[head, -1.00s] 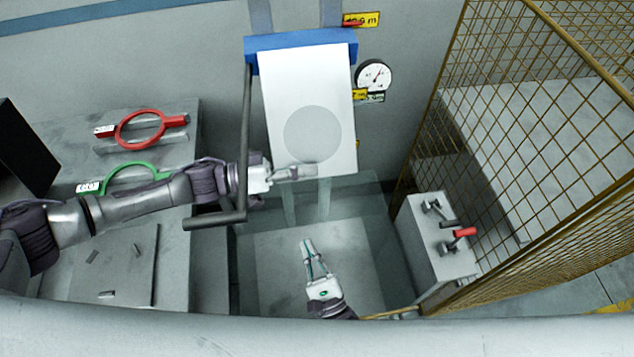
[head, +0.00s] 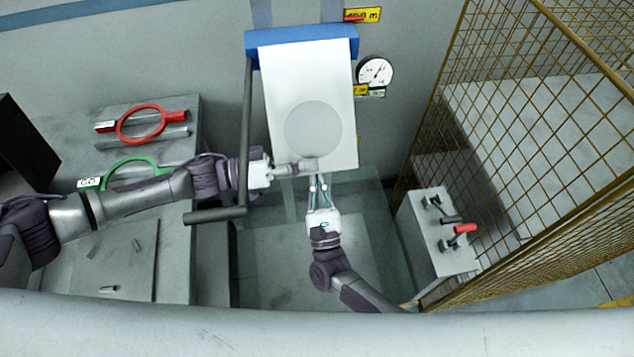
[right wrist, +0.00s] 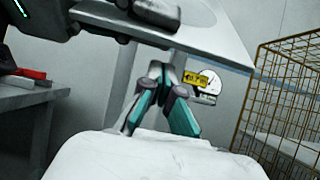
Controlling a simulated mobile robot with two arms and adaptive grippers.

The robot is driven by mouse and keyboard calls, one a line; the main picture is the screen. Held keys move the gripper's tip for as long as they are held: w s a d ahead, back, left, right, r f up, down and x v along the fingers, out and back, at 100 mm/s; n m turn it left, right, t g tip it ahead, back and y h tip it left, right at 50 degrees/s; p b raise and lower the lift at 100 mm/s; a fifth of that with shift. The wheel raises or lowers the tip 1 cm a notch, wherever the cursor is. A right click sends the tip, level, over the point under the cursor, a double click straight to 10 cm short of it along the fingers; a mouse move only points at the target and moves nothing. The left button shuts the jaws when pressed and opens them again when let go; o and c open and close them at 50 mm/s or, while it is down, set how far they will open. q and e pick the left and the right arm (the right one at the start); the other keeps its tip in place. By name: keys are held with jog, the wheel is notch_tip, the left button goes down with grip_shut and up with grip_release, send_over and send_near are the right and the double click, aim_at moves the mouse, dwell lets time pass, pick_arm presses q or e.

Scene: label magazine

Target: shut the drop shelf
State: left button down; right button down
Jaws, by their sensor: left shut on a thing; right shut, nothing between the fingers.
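The drop shelf (head: 315,85) is a white panel with a grey disc, joined to a blue bar (head: 300,40) on the wall. It stands out from the wall, and its near end shows at the top of the right wrist view (right wrist: 190,40). My left gripper (head: 308,166) is shut on the shelf's near edge; its fingertips cover part of that edge. My right gripper (head: 318,178) is shut and empty just at the near edge, beside the left fingertips. In the right wrist view its teal fingers (right wrist: 165,85) appear below the panel. Whether they touch it is unclear.
A dark bent bar (head: 245,140) runs along the shelf's left side, close to my left wrist. A gauge (head: 375,72) is on the wall. A lever box (head: 440,230) and mesh fence (head: 530,120) stand right. Red (head: 140,124) and green (head: 135,168) rings lie left.

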pick_arm(q)
jog(key=shift+d+r, duration=0.1)
jog(key=shift+r, duration=0.25)
pick_arm(e)
jog(key=shift+s+d+r, duration=0.15)
jog(key=shift+s+r, duration=0.45)
jog(key=shift+s, duration=0.1)
jog(key=shift+s, duration=0.1)
pick_arm(q)
jog(key=shift+w+a+f, duration=0.1)
jog(key=shift+a+f, duration=0.05)
jog(key=shift+a, duration=0.15)
pick_arm(e)
jog(key=shift+s+r, duration=0.7)
pick_arm(q)
jog(key=c, duration=1.5)
grip_release()
jog(key=shift+c, duration=0.2)
jog(key=shift+o, duration=1.3)
jog(key=shift+d, duration=0.15)
jog(key=shift+f, duration=0.1)
pick_arm(e)
jog(key=shift+d, duration=0.1)
jog(key=shift+w, duration=0.1)
